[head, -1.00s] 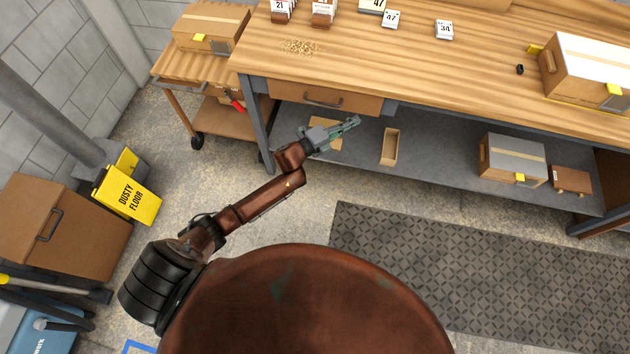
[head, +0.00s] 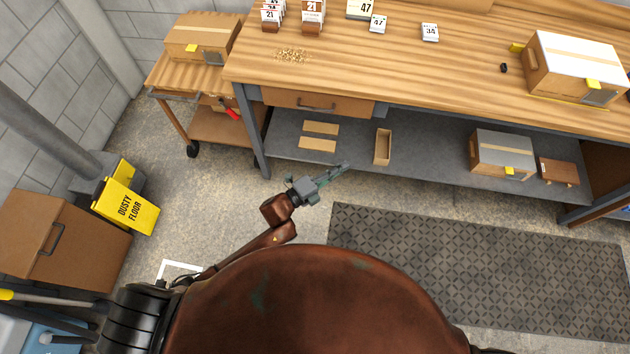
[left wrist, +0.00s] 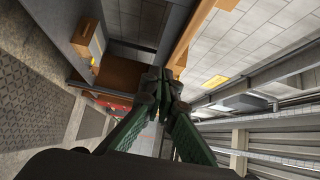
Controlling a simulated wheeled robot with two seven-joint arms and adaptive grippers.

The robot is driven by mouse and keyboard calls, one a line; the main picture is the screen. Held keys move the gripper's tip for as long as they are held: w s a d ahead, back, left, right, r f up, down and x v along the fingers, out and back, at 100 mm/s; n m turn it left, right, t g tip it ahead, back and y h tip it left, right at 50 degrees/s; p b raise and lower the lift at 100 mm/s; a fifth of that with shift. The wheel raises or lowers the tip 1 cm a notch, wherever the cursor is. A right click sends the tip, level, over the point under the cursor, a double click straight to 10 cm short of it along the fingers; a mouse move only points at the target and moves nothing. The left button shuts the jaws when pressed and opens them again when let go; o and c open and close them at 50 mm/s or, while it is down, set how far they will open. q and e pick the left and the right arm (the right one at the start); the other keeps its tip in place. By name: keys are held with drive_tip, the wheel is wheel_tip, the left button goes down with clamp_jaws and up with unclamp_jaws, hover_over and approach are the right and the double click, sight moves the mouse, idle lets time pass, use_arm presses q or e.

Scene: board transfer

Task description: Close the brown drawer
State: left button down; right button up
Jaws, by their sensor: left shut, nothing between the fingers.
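The brown drawer (head: 318,102) is under the left end of the wooden workbench top, with a dark bar handle on its front. Its front looks close to flush with the bench edge; I cannot tell whether a small gap remains. My left gripper (head: 345,167) is shut and empty, in front of the bench, below and apart from the drawer in the head view. In the left wrist view its green fingers (left wrist: 163,82) meet at the tips with nothing between them. My right gripper is not in view.
The lower shelf (head: 430,165) holds an open wooden box (head: 383,147), flat brown pieces (head: 320,128) and a large box (head: 502,155). A wooden cart (head: 215,127) stands left of the bench. A yellow floor sign (head: 127,205) and a patterned mat (head: 480,270) are on the floor.

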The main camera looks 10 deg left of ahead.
use_arm(q)
drive_tip(key=v, duration=0.9)
drive_tip(key=shift+p, duration=0.35)
drive_tip(key=a+f+n+y, duration=0.3)
drive_tip(key=a+f+n, duration=0.15)
drive_tip(key=f, duration=0.45)
drive_tip(key=a+f+n+y, duration=0.3)
drive_tip(key=a+f, duration=0.3)
drive_tip(key=f, duration=0.3)
drive_tip(key=s+a+f+n+g+y, duration=0.2)
drive_tip(key=s+a+f+n, duration=0.3)
drive_tip(key=f, duration=0.4)
drive_tip(key=s+a+f+n+g+y, duration=0.2)
drive_tip(key=s+a+f, duration=0.4)
drive_tip(key=f, duration=0.4)
drive_tip(key=s+a+f+n+g+y, duration=0.1)
drive_tip(key=s+a+f+n+g, duration=0.15)
drive_tip(key=s+f, duration=0.55)
drive_tip(key=s+a+f+n+g+y, duration=0.25)
drive_tip(key=s+f+n, duration=0.2)
drive_tip(key=s, duration=0.75)
drive_tip(key=s+f+n+g, duration=0.1)
drive_tip(key=s+f+n, duration=0.1)
drive_tip(key=s, duration=0.7)
drive_tip(key=s+f+n+g, duration=0.2)
drive_tip(key=s, duration=0.8)
drive_tip(key=shift+a, duration=0.35)
